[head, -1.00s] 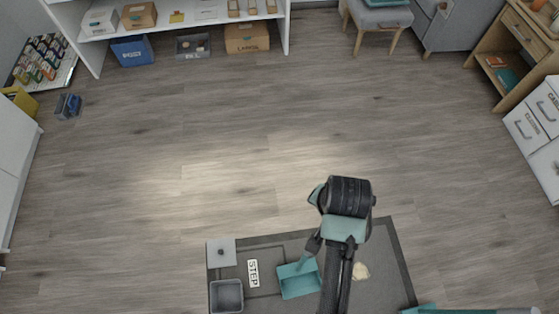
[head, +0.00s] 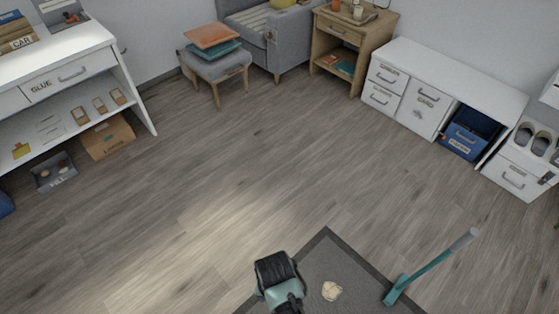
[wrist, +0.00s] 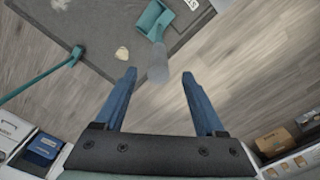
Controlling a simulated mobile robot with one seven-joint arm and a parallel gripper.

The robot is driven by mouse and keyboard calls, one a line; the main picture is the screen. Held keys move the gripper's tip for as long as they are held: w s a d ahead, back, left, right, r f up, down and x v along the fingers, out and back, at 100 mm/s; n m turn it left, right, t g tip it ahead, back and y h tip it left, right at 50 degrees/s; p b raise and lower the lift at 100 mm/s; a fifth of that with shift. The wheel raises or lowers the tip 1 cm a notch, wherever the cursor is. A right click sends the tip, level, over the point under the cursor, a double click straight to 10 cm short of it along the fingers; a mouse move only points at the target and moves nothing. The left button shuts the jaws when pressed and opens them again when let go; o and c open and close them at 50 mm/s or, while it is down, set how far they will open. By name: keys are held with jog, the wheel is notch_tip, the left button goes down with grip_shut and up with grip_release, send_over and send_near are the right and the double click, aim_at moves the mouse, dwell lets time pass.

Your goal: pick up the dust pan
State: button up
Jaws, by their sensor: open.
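The dust pan (wrist: 154,22) is teal with a grey handle end (wrist: 157,64). In the wrist view it lies on the dark mat at top centre, its handle pointing towards me. My gripper (wrist: 157,76) is open, its two blue fingers apart on either side of the handle's line. The handle end shows between the fingertips; I cannot tell how far below them it is.
A teal broom (head: 430,268) with a grey grip lies at the right of the grey mat (head: 345,262). A pale crumpled heap (head: 331,291) lies on the mat. White cabinets (head: 440,85) stand at the back right, a white desk (head: 70,60) at the left. The floor between is clear.

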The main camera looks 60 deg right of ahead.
jog(key=shift+s+f+b, duration=0.1)
jog(key=shift+f+b, duration=0.2)
jog(key=shift+f, duration=2.1)
grip_shut()
